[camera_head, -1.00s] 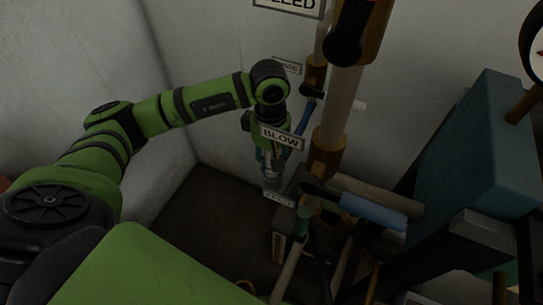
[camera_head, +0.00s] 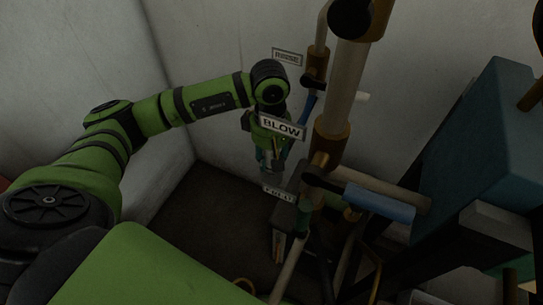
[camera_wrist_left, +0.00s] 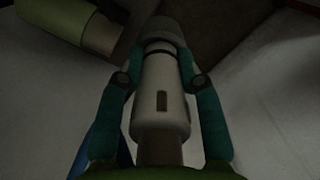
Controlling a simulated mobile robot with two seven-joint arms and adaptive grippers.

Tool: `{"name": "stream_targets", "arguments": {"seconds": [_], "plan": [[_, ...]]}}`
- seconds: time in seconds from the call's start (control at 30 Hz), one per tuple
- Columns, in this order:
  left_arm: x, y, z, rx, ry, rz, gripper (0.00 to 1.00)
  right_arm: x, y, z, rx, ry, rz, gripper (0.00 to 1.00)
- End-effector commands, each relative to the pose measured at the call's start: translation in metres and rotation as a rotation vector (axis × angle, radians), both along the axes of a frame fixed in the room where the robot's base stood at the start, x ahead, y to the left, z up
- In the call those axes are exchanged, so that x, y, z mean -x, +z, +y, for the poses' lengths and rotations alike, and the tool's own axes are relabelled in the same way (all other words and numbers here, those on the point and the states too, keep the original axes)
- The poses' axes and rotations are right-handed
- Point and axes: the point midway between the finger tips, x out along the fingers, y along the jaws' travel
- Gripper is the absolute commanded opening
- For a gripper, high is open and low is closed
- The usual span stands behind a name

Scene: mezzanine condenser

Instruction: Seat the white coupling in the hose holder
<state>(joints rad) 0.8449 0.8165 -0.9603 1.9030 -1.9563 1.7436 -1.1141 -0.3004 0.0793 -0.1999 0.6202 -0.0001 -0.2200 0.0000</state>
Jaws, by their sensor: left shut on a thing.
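The white coupling (camera_wrist_left: 161,90) is a pale cylinder with a small dark slot, lying between the fingers of my left gripper (camera_wrist_left: 160,80) in the wrist view. The gripper is shut on it, with a teal finger along each side. A grey cylindrical piece (camera_wrist_left: 163,30) is in line beyond the coupling; I cannot tell whether it belongs to the coupling or to the hose holder. In the head view my left gripper (camera_head: 269,160) points down, partly hidden behind the BLOW sign. I cannot clearly make out the hose holder. My right gripper is not in view.
The BLOW sign (camera_head: 283,127), a lower sign (camera_head: 279,193) and a vertical pipe (camera_head: 335,100) with brass fittings stand close to my gripper. A blue-sleeved handle (camera_head: 380,203) and a large blue block (camera_head: 475,150) are to the right. Open floor (camera_head: 190,225) lies left.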

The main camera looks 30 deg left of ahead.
Motion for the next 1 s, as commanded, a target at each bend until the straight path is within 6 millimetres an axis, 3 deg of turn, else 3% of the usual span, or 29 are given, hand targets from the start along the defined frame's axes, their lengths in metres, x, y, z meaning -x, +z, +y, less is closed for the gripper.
{"name": "stream_targets", "arguments": {"seconds": [0.3,0.33,0.4,0.77,1.0], "plan": [[-0.001,-0.009,0.0,0.001,0.0,-0.002,0.0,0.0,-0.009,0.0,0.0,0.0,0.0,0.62],[-0.001,-0.008,0.0,0.001,0.0,-0.002,0.44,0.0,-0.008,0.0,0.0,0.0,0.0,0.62],[0.0,-0.007,0.0,0.001,0.0,-0.002,0.64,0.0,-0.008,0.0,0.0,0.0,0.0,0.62],[0.0,-0.006,0.0,0.0,0.0,0.0,0.64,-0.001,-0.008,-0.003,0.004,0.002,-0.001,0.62],[-0.003,0.031,0.002,0.001,0.001,-0.006,0.64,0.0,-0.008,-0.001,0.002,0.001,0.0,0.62]]}}
